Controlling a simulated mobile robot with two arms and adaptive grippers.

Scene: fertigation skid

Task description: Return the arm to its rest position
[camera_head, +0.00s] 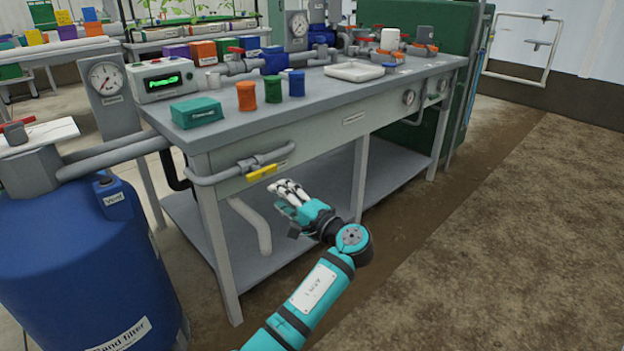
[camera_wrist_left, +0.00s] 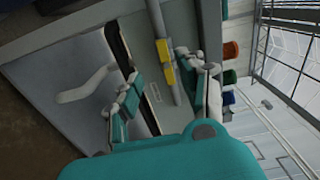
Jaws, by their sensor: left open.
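My left gripper (camera_head: 288,190) is open and empty, in front of the skid bench (camera_head: 275,139) at about the height of its front edge. My teal arm reaches up to it from the bottom of the head view. The yellow valve handle (camera_head: 262,172) sits on the grey pipe at the bench front, just left of and apart from the gripper. In the left wrist view, the spread fingers of the gripper (camera_wrist_left: 165,95) frame the bench front, and the yellow handle (camera_wrist_left: 165,63) shows beyond them. My right gripper is not in view.
A blue sand filter tank (camera_head: 70,265) stands at the left. The bench top holds a teal box (camera_head: 195,112), orange (camera_head: 246,97), green (camera_head: 273,89) and blue (camera_head: 296,83) caps, and a white tray (camera_head: 354,71). The brown floor (camera_head: 510,220) at the right is clear.

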